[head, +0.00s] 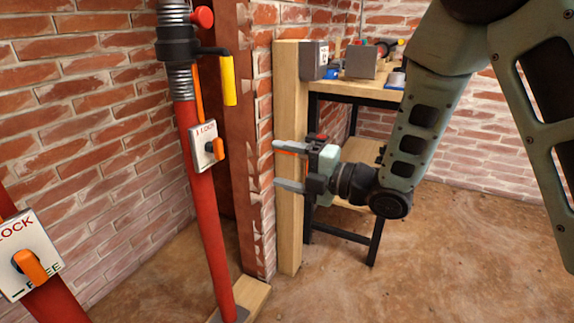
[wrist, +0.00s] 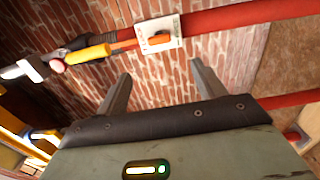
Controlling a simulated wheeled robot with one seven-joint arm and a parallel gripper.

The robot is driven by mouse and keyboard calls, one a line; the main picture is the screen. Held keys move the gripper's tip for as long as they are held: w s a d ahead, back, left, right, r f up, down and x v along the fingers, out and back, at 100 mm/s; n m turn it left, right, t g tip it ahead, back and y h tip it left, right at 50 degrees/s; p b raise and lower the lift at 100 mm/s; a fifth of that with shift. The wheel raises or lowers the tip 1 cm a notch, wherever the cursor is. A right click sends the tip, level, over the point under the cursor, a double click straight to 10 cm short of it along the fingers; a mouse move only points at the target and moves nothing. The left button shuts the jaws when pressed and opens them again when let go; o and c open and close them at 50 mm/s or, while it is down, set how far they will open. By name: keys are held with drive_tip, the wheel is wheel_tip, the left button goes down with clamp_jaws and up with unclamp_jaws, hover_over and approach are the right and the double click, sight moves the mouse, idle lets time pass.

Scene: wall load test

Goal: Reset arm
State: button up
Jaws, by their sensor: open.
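My gripper (head: 284,165) is open and empty, held in mid-air and pointing left in the head view. Its two fingers also show spread apart in the wrist view (wrist: 160,85). To its left in the head view stands a red prop (head: 205,200) with a lock plate (head: 206,146) and orange knob. A yellow handle (head: 229,82) sticks out near its top. In the wrist view the red prop (wrist: 225,19), its lock plate (wrist: 158,35) and the yellow handle (wrist: 88,54) lie across the top, beyond the fingertips. I see no contact between the fingers and the prop.
A wooden post (head: 289,220) stands beside the brick wall end, behind the fingers. A black-legged workbench (head: 355,95) with tools stands behind. A second red prop with a lock plate (head: 28,258) is at the lower left. The dirt floor (head: 460,250) at right is clear.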

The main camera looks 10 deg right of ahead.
idle(0.4)
drive_tip(key=s+d+f+m+g+h, duration=0.2)
drive_tip(key=s+m+g+h, duration=0.45)
drive_tip(key=s+m, duration=0.65)
drive_tip(key=s+d+f+m+g+h, duration=0.15)
drive_tip(key=s+m+g+h, duration=0.5)
drive_tip(key=s, duration=1.05)
wheel_tip(320, 180, up, 27)
drive_tip(key=m+t+p, duration=0.1)
drive_tip(key=t+p, duration=0.1)
drive_tip(key=p, duration=2.6)
drive_tip(key=shift+w+h, duration=0.3)
drive_tip(key=shift+w, duration=0.1)
drive_tip(key=shift+a+f+m, duration=0.1)
drive_tip(key=shift+m, duration=0.15)
